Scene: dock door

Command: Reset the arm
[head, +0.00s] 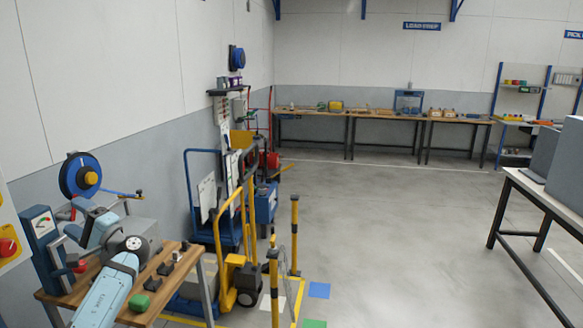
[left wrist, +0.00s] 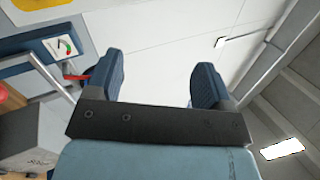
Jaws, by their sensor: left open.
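My left arm comes in at the bottom left of the head view. Its left gripper (head: 78,218) is raised above the wooden workbench (head: 150,312), beside the gauge panel (head: 40,224). In the left wrist view the two dark blue fingers of the left gripper (left wrist: 160,80) stand wide apart. Nothing is between them but pale wall in the background. The gauge panel also shows at the upper left of that view (left wrist: 65,47), beyond the left finger. My right gripper is in neither view.
A blue hose reel (head: 80,176) hangs behind. Yellow posts (head: 295,235) and carts stand to the right. The middle floor (head: 400,220) is clear; a table (head: 540,195) stands at right.

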